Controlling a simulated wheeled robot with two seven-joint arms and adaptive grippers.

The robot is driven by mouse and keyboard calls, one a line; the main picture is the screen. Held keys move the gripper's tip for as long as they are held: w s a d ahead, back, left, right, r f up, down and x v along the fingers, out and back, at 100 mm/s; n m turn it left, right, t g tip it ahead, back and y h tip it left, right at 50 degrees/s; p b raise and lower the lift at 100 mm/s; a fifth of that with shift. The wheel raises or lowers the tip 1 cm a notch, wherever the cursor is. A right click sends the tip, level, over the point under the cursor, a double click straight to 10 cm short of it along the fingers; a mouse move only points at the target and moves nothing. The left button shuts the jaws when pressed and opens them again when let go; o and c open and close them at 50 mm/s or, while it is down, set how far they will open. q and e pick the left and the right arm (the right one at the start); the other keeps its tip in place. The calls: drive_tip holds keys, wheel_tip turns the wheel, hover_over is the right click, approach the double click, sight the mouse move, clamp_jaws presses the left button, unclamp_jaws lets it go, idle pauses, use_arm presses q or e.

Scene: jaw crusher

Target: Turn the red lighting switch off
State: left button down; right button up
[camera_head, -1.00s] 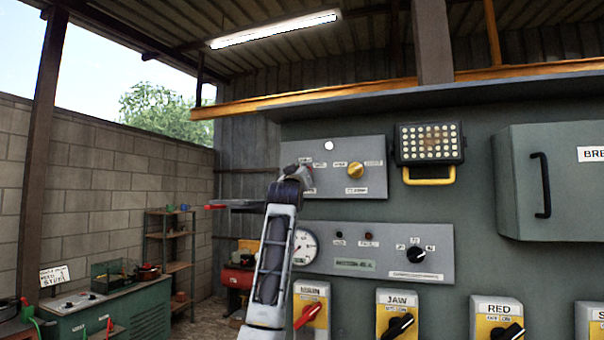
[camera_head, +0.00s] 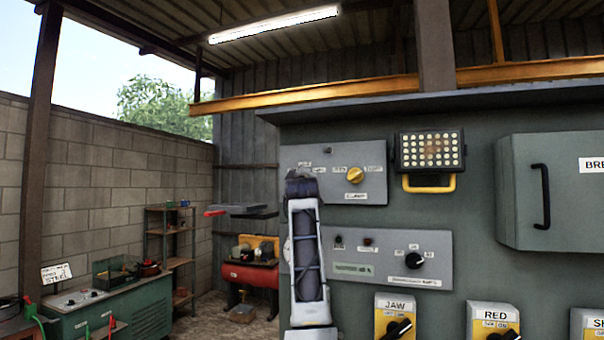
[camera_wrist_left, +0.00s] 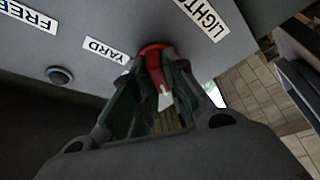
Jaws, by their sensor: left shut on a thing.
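The red lighting switch (camera_wrist_left: 153,60) shows in the left wrist view on a grey panel, beside a label beginning "LIGHT" (camera_wrist_left: 203,18) and a "YARD" label (camera_wrist_left: 106,50). My left gripper (camera_wrist_left: 158,78) is shut on its red knob, one finger on each side. In the head view my left arm stands in front of the upper grey panel (camera_head: 372,193) and hides the red switch and the fingers. A small round lamp (camera_head: 327,150) at the top of that panel is dark. My right gripper is not in view.
A yellow knob (camera_head: 355,175) sits right of my arm on the same panel. Below it is a panel with a black knob (camera_head: 414,260). A lamp unit (camera_head: 430,150) and a cabinet handle (camera_head: 541,190) are further right. The ceiling tube (camera_head: 275,24) is lit.

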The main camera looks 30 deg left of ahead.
use_arm(q)
drive_tip(key=shift+n, duration=0.5)
drive_tip(key=shift+p, duration=0.3)
drive_tip(key=c, duration=1.4)
unclamp_jaws()
drive_tip(key=shift+c, duration=0.2)
drive_tip(key=shift+s, duration=0.15)
drive_tip(key=v, duration=1.1)
drive_tip(key=shift+s+d, duration=0.25)
drive_tip(key=shift+d, duration=0.1)
drive_tip(key=shift+r, duration=0.1)
